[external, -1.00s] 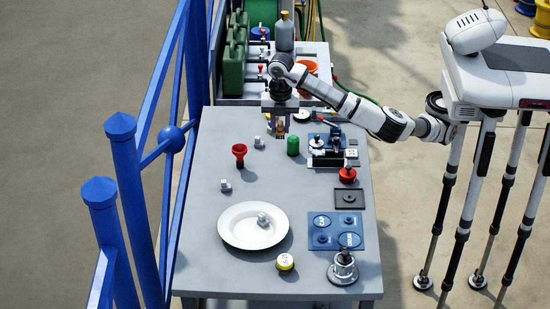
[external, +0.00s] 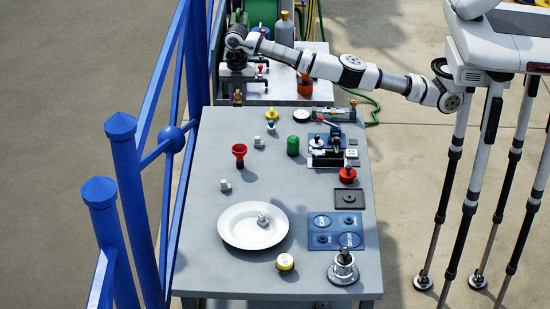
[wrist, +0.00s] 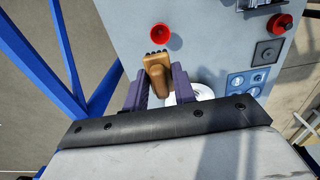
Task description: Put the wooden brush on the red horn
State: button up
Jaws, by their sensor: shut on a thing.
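The wooden brush (wrist: 157,78) is tan with dark bristle tufts at its far end. My gripper (wrist: 160,90) is shut on it, with one dark finger on each side. In the external view my gripper (external: 237,90) is over the back left edge of the table, and a small bit of the brush (external: 238,99) shows below it. The red horn (external: 239,151) stands on the table with its wide mouth up, nearer the camera than the gripper. In the wrist view the horn (wrist: 160,37) is beyond the brush tip, apart from it in the picture.
Blue railing posts (external: 121,160) run along the table's left side. A white plate (external: 233,238), a green cylinder (external: 293,146), small grey pieces and a black device (external: 326,155) are on the table (external: 200,205). A second bench with bottles stands behind.

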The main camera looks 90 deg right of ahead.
aim_at(239, 148)
notch_tip(239, 148, down, 18)
jog(key=p, duration=0.2)
jog(key=shift+r+p, duration=0.1)
jog(key=shift+p, duration=0.25)
jog(key=o, duration=1)
notch_tip(239, 148, up, 12)
jog(key=b, duration=0.3)
